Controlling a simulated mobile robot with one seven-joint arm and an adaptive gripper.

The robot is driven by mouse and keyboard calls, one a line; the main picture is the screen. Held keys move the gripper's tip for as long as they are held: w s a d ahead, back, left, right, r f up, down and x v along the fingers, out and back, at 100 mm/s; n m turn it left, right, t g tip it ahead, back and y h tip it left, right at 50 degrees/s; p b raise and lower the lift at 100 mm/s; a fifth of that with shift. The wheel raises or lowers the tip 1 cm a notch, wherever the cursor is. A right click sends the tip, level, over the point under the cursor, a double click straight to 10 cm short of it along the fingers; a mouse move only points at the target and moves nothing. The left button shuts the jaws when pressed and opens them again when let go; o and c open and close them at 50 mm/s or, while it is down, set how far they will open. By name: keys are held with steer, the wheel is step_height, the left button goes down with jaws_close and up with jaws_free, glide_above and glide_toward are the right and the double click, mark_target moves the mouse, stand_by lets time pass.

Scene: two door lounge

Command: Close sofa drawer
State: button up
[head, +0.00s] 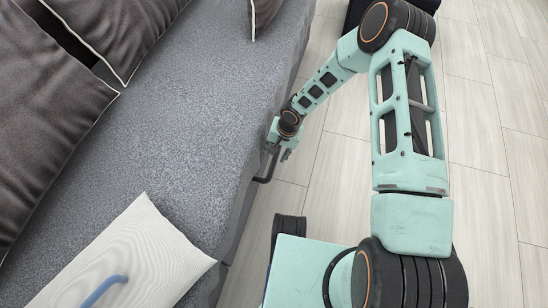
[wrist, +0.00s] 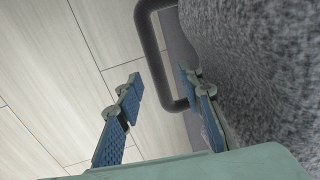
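The grey sofa (head: 190,110) runs along the left of the head view, and its grey fabric (wrist: 265,60) fills the right of the wrist view. A dark bar handle (head: 268,172) sticks out from the sofa's side, low by the floor; it also shows in the wrist view (wrist: 155,50). My gripper (head: 281,152) is beside the sofa edge, by the handle. In the wrist view my gripper (wrist: 160,78) is open, and the handle shows between its fingers. I cannot tell whether they touch it. The drawer front is mostly hidden below the sofa's edge, so its opening is unclear.
Dark cushions (head: 45,100) and a white cushion (head: 135,260) with a blue mark lie on the sofa. The pale plank floor (head: 490,160) to the right is clear. A dark object (head: 353,14) stands at the top, behind my arm.

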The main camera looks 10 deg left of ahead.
step_height(320, 180, up, 7)
steer(key=d, duration=0.1)
steer(key=shift+d, duration=0.2)
stand_by(0.5)
